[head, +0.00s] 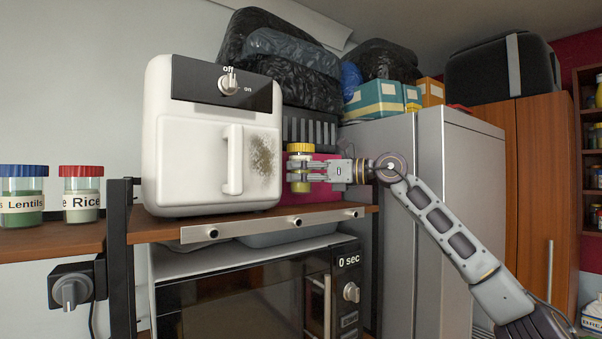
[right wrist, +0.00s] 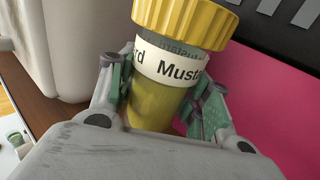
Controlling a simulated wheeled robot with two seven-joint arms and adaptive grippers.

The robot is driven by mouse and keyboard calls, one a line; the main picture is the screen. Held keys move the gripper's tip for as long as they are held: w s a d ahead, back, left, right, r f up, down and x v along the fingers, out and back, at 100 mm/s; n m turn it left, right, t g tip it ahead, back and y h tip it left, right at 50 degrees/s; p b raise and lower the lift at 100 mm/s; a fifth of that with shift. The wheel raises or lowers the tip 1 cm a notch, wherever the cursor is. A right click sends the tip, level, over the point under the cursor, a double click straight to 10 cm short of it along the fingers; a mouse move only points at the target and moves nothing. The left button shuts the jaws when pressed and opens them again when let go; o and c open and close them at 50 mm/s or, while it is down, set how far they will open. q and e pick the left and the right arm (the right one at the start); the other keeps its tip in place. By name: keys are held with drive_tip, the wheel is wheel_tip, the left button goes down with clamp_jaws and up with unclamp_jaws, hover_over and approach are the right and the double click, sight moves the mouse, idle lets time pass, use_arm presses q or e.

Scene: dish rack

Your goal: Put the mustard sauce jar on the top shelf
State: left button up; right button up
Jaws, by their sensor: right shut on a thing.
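The mustard sauce jar (head: 300,171) has a yellow lid and a white label. In the head view it is upright at the right end of the wooden top shelf (head: 170,228), right beside the white air fryer. My right gripper (head: 303,172) reaches in from the right and is shut around the jar. In the right wrist view the jar (right wrist: 165,85) sits between both fingers (right wrist: 165,100), its label reading "Must". I cannot tell whether its base touches the shelf. My left gripper is not in view.
The white air fryer (head: 195,135) fills most of the shelf. The microwave (head: 250,300) is below. Lentils (head: 22,195) and rice (head: 82,192) jars stand on the left shelf. A grey fridge (head: 465,220) is at right.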

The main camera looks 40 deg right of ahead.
sight(310, 185)
drive_tip(key=shift+f+b, duration=0.6)
drive_tip(key=shift+f, duration=0.2)
drive_tip(key=shift+f, duration=0.2)
drive_tip(key=shift+f+b, duration=0.5)
drive_tip(key=shift+b, duration=0.2)
drive_tip(key=shift+f, duration=0.3)
idle(0.5)
drive_tip(key=o, duration=1.4)
drive_tip(key=shift+s, duration=0.1)
drive_tip(key=shift+c, duration=0.2)
drive_tip(key=shift+s+d, duration=0.1)
drive_tip(key=shift+s, duration=0.35)
drive_tip(key=shift+s+d, duration=0.1)
drive_tip(key=shift+s, duration=0.05)
